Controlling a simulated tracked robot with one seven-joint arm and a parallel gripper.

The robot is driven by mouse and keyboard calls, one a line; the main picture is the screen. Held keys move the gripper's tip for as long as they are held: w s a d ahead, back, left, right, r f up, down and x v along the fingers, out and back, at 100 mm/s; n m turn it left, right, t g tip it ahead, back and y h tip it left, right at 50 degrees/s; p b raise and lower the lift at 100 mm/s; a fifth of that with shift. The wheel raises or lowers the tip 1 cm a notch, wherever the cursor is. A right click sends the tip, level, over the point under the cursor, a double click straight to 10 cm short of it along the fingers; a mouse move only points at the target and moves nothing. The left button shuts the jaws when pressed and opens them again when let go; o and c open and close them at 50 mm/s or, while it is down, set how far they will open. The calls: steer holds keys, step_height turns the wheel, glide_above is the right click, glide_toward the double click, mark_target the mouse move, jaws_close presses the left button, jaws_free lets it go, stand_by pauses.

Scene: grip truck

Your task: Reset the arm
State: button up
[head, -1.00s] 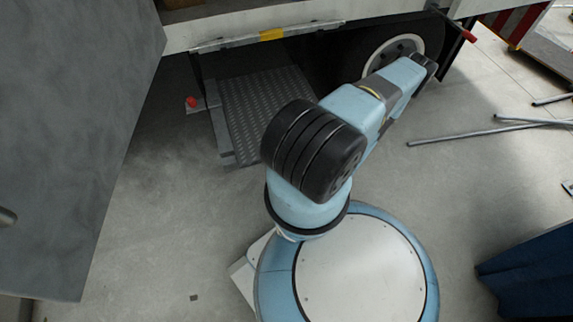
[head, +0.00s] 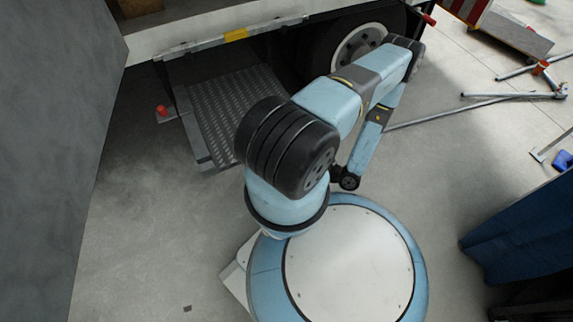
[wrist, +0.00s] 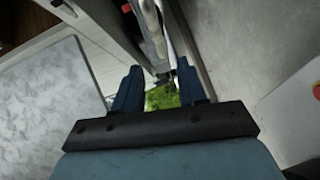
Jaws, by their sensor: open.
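My arm rises from my round base in the head view, bends at the elbow near the truck wheel and folds back down toward the base. My gripper (wrist: 158,88) shows in the wrist view, with two blue fingers apart and nothing between them. Beyond the fingers is a patch of green. The head view does not show the fingers.
The truck's side with a metal step plate (head: 235,100) and a wheel (head: 360,45) stands ahead. A grey panel (head: 55,130) fills the left. Metal stands (head: 510,95) lie at the right, above a dark blue object (head: 525,235). Concrete floor is clear at lower left.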

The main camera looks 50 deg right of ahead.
steer(key=shift+v, duration=0.8)
